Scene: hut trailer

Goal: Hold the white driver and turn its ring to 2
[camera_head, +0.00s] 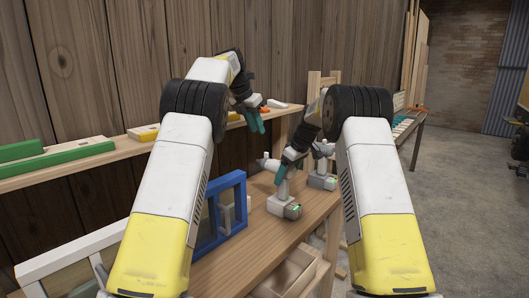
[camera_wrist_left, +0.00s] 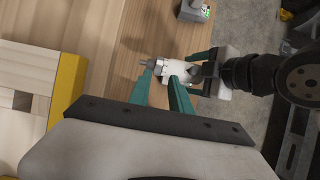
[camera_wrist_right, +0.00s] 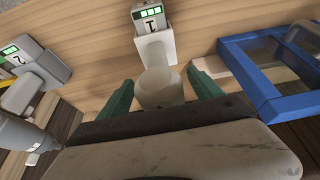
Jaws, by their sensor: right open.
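The white driver (camera_head: 282,190) stands upright on the wooden bench, its base showing green bars and a mark like 1 in the right wrist view (camera_wrist_right: 152,18). Its grey-white ring and dark nose (camera_wrist_left: 148,63) point left in the left wrist view. My right gripper (camera_head: 284,176) is open, with its teal fingers on either side of the driver's body in the right wrist view (camera_wrist_right: 160,90); contact is not clear. My left gripper (camera_head: 258,128) is higher, above the driver, its fingers apart and empty. The left wrist view (camera_wrist_left: 161,73) shows its tips in line with the ring. The ring's setting is unreadable.
A grey driver (camera_head: 322,172) stands behind on the bench. A blue frame (camera_head: 222,215) stands left of the white driver. A wall shelf (camera_head: 70,162) holds green and yellow-ended blocks. The bench front has some bare wood.

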